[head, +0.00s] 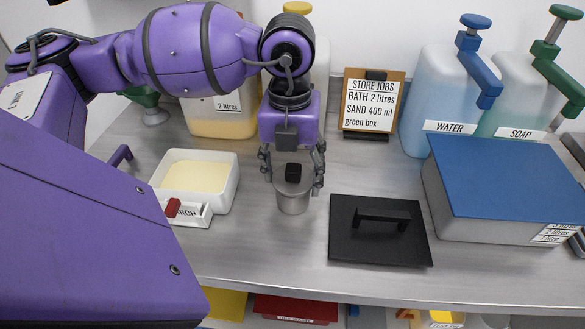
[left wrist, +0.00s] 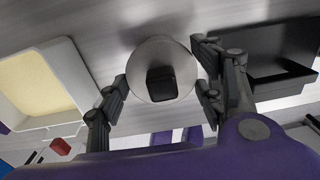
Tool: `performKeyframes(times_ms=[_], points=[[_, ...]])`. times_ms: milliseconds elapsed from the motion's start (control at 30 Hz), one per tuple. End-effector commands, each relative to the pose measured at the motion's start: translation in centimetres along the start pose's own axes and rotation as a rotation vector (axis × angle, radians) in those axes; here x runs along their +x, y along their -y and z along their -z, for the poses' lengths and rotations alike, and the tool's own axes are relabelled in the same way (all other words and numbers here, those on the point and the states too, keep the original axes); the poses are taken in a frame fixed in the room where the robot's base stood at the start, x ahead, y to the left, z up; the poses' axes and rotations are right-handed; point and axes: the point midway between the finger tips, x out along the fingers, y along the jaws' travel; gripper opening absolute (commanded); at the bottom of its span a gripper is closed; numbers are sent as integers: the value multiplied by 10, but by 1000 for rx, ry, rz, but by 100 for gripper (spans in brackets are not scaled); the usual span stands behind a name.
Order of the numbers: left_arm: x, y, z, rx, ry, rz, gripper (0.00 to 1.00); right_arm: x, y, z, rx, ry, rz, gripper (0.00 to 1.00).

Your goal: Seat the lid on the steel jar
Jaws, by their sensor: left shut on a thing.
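The steel jar (head: 293,204) stands upright on the metal worktop, in the middle of the head view. The round grey lid (head: 281,186), with a black knob, is at the jar's mouth. The lid also shows from above in the left wrist view (left wrist: 148,52). My left gripper (head: 293,183) points straight down over the jar, one finger on each side of the lid, and is shut on the lid. I cannot tell whether the lid rests fully on the jar's rim. My right gripper is not in view.
A white tub (head: 228,185) of pale powder stands left of the jar. A black plate with a handle (head: 370,249) lies to the right, and a blue-topped box (head: 505,175) beyond it. Pump bottles and a sign (head: 373,103) stand behind. The worktop in front is clear.

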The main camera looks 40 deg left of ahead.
Motion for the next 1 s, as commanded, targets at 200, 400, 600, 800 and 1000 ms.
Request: performKeyframes(times_ms=[200,400,600,800,1000], points=[[7,0,0,0,-1,-1,39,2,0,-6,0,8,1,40],[12,0,0,0,0,-1,39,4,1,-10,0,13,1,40],[12,0,0,0,1,0,79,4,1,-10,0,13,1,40],[12,0,0,0,0,0,84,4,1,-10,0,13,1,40],[10,0,0,0,1,0,84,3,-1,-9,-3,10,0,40]])
